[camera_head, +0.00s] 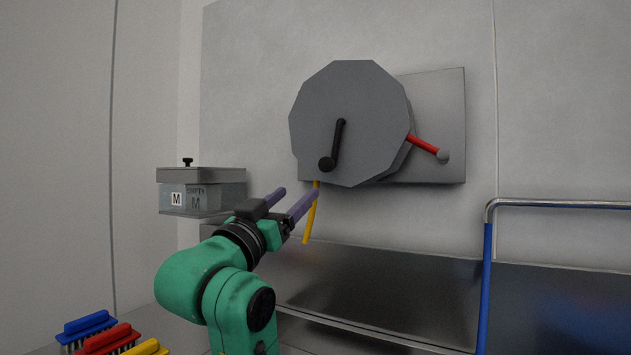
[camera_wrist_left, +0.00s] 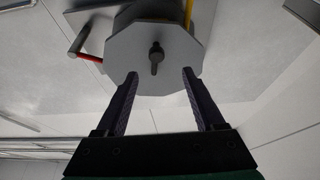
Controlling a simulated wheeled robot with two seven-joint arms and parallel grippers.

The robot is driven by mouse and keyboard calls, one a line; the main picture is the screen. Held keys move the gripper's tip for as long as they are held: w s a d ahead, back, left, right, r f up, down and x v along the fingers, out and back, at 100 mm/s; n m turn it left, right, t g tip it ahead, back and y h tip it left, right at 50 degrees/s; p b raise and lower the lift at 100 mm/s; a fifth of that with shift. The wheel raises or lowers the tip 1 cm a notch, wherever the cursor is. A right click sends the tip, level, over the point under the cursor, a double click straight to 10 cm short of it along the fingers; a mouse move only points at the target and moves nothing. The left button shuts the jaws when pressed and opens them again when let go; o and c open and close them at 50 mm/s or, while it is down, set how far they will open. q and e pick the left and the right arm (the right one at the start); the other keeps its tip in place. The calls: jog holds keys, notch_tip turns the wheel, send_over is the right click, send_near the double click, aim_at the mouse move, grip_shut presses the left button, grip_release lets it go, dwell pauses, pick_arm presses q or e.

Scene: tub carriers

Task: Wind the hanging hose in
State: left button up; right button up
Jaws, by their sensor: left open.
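A grey many-sided hose reel (camera_head: 365,110) is mounted on a wall plate (camera_head: 440,95). A black crank (camera_head: 338,140) sits on its face, with its round knob (camera_head: 327,164) pointing down and slightly left. A yellow hose (camera_head: 310,222) hangs below the reel. A red lever (camera_head: 424,144) with a grey ball end sticks out to the right. My left gripper (camera_head: 298,193) is open and empty, below and left of the knob, in front of the hose. In the left wrist view the reel (camera_wrist_left: 130,45) and crank (camera_wrist_left: 155,58) show beyond the parted fingers (camera_wrist_left: 160,73), apart from them. My right gripper is out of view.
A lidded grey tub (camera_head: 225,195) marked M stands left of the reel. A metal counter (camera_head: 390,290) runs below. A blue post with a metal rail (camera_head: 487,270) stands at right. Blue, red and yellow brushes (camera_head: 110,338) lie at bottom left.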

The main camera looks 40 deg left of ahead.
aim_at(325, 167)
pick_arm(q)
jog(key=p+x, duration=0.1)
jog(key=x, duration=0.3)
jog(key=p+x, duration=0.2)
jog(key=x, duration=0.3)
jog(key=d+r+p+x, duration=0.1)
jog(key=p+x, duration=0.1)
jog(key=x, duration=0.2)
jog(key=shift+w, duration=0.2)
jog(key=shift+w+a, duration=0.1)
jog(key=shift+w, duration=0.15)
jog(key=shift+a, duration=0.1)
grip_shut()
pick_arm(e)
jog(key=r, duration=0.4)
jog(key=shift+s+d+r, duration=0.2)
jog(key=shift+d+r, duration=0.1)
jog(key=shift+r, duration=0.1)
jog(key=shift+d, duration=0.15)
